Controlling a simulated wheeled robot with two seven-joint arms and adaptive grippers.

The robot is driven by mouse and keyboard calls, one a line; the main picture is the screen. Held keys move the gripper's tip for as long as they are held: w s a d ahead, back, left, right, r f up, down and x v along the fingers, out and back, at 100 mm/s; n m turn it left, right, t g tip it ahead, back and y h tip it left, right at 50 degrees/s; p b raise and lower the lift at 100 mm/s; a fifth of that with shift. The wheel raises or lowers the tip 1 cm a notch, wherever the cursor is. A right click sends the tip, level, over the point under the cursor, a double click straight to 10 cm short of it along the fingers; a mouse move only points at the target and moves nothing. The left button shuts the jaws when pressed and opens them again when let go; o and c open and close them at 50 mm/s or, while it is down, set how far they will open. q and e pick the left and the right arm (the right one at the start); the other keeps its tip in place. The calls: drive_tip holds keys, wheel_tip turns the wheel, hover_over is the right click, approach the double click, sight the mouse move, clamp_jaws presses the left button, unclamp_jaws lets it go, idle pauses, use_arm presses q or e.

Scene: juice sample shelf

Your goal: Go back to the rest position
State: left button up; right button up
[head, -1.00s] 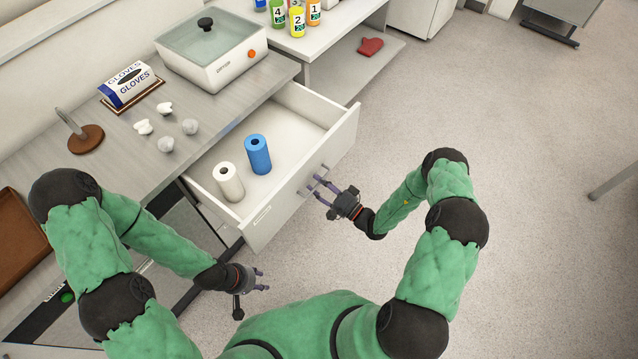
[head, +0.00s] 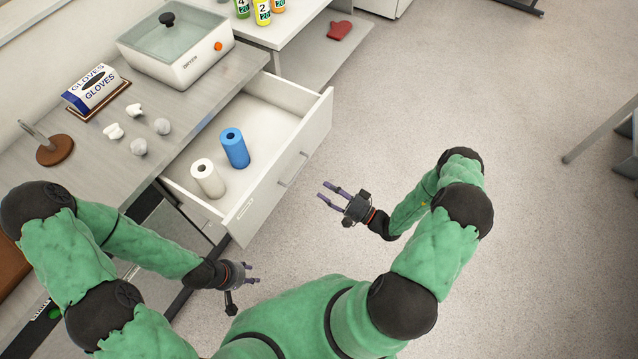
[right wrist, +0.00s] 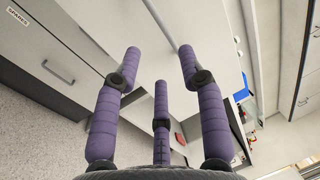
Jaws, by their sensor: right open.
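My right gripper (head: 334,194) is open and empty, out in front of the open drawer (head: 262,195) and apart from its handle (head: 292,170). In the right wrist view its purple fingers (right wrist: 160,70) are spread with nothing between them. My left gripper (head: 255,274) is low at the left of my body, beside the counter's front, with no object visible at it. Its fingers are too small to tell whether they are apart.
Bottles (head: 262,12) stand on a further table. A red mitt (head: 340,30) lies on its lower shelf.

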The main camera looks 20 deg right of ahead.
drive_tip(key=shift+s+d, duration=0.2)
drive_tip(key=shift+s, duration=0.1)
idle(0.4)
drive_tip(key=s+a+f+n+g+y, duration=0.35)
drive_tip(key=s+a+g, duration=0.65)
drive_tip(key=a+g, duration=0.45)
drive_tip(key=s+f+n+g+h, duration=0.4)
drive_tip(key=s+g+h, duration=0.25)
drive_tip(key=s, duration=0.35)
drive_tip(key=w+r+t+h, duration=0.1)
drive_tip(key=w+t+h, duration=0.3)
drive_tip(key=w, duration=0.3)
drive_tip(key=shift+d+r+n+t+h, duration=0.15)
drive_tip(key=shift+d+n+t+h, duration=0.15)
drive_tip(key=shift+n+t+h, duration=0.15)
